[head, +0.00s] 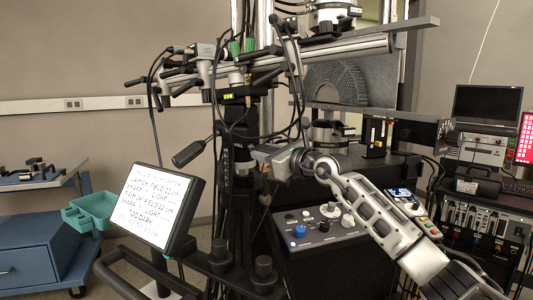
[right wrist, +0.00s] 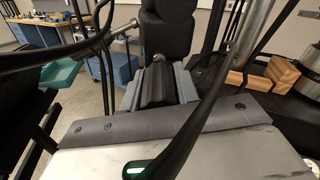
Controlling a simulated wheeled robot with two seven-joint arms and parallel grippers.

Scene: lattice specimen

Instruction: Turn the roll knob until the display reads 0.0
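My right gripper (head: 262,153) reaches in from the lower right in the head view, its tip beside the black upright column of the stand (head: 240,150). In the right wrist view its two grey fingers (right wrist: 160,85) point away, with dark material between them. A small round dark part (right wrist: 158,58) sits at the fingertips; it may be the roll knob, but I cannot tell whether the fingers press on it. A small lit yellow-green display (head: 228,96) is on the stand above the gripper; its digits are too small to read. My left gripper is not in view.
A tilted white screen with text (head: 152,205) stands at left front. A control box with knobs (head: 322,228) lies below my right arm. Black cables (right wrist: 205,105) hang across the wrist view. A levered rig (head: 255,60) rises above. Blue cabinets (head: 35,250) stand at far left.

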